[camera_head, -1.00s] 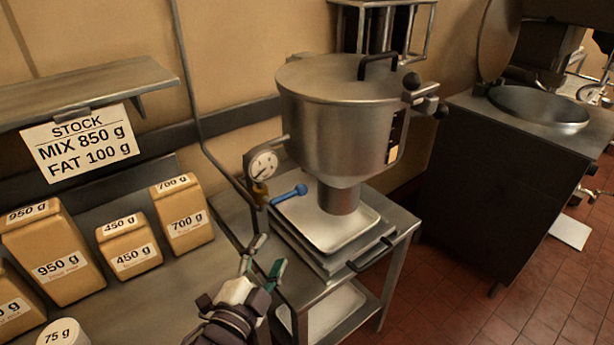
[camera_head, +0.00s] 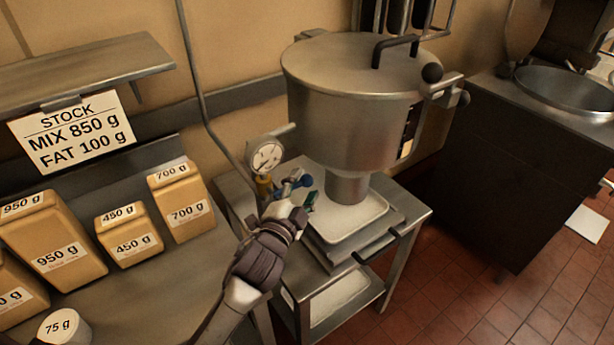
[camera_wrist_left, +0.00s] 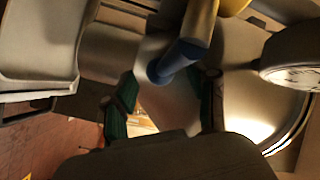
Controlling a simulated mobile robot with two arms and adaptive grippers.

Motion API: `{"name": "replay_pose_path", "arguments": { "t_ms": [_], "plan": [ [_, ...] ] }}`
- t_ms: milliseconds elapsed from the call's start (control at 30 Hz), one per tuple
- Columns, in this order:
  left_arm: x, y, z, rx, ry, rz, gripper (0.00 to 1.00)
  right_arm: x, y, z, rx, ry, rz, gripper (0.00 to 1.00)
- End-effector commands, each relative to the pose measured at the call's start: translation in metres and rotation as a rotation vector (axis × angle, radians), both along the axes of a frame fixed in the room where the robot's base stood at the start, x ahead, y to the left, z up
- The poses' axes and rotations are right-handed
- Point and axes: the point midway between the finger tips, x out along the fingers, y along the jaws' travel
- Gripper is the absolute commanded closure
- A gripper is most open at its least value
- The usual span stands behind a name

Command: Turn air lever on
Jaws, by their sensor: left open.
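The air lever (camera_head: 306,181) is a blue handle on a yellow valve body (camera_head: 264,188) below a round gauge (camera_head: 266,156), beside the steel hopper. My left gripper (camera_head: 299,192) is open at the lever, its green-padded fingertips near the handle and partly covering it. In the left wrist view the blue lever (camera_wrist_left: 178,62) points down from the yellow valve, and its end lies between the two open fingers of my left gripper (camera_wrist_left: 165,100). I cannot tell whether a finger touches it. My right gripper is not in view.
The steel hopper (camera_head: 350,110) stands over a tray (camera_head: 345,222) on a metal cart, close to my left gripper. Tan labelled packages (camera_head: 58,240) stand on the bench at left under a stock sign (camera_head: 72,130). A dark cabinet with a round pan (camera_head: 565,88) is at right.

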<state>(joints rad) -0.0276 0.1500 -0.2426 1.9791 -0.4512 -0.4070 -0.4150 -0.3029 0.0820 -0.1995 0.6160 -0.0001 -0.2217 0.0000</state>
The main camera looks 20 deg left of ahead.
Motion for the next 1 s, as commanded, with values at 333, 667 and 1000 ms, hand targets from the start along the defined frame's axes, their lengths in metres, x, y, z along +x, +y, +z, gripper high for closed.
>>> {"name": "replay_pose_path", "arguments": {
  "t_ms": [333, 667, 1000],
  "plan": [
    [0.024, -0.002, 0.000, -0.001, 0.000, 0.000, 0.43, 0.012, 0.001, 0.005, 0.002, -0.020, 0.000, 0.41],
    [0.024, -0.002, 0.000, 0.000, 0.000, 0.000, 0.64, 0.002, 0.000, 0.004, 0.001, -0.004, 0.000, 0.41],
    [0.024, -0.002, 0.000, 0.000, -0.001, -0.001, 1.00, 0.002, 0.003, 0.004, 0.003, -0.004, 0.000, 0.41]
  ]
}}
